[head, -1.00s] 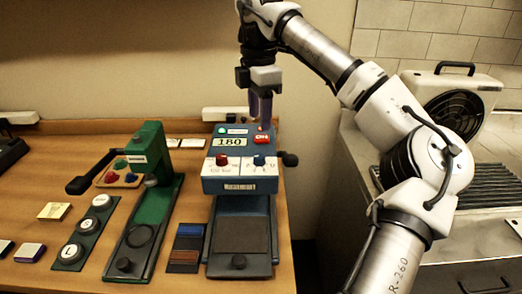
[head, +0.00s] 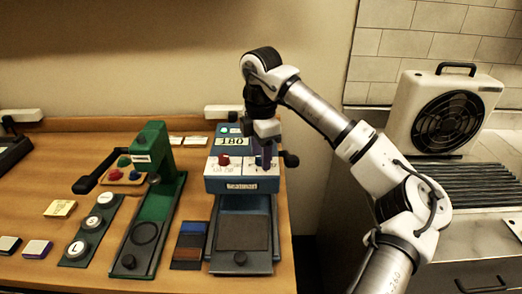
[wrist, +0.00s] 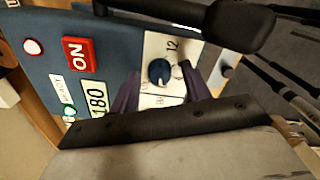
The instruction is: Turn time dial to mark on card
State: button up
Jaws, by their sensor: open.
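The blue heat press (head: 242,184) stands right of centre on the table. Its white front panel carries a red dial (head: 224,160) and a blue dial, largely hidden behind my gripper (head: 266,160) in the head view. In the wrist view the blue dial (wrist: 159,72) shows between the two purple fingers of my gripper (wrist: 161,86), which is open. The fingers are on either side of the dial; contact cannot be told. A "12" is printed beside the dial. A small cream card (head: 60,208) lies at left; its writing is unreadable.
The press display (head: 232,141) reads 180; a red ON button (wrist: 78,54) is near it. A dark side knob (head: 291,160) sticks out at the right. A green press (head: 158,200) and several round badges stand left. A fan heater (head: 445,110) is far right.

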jog(key=c, duration=1)
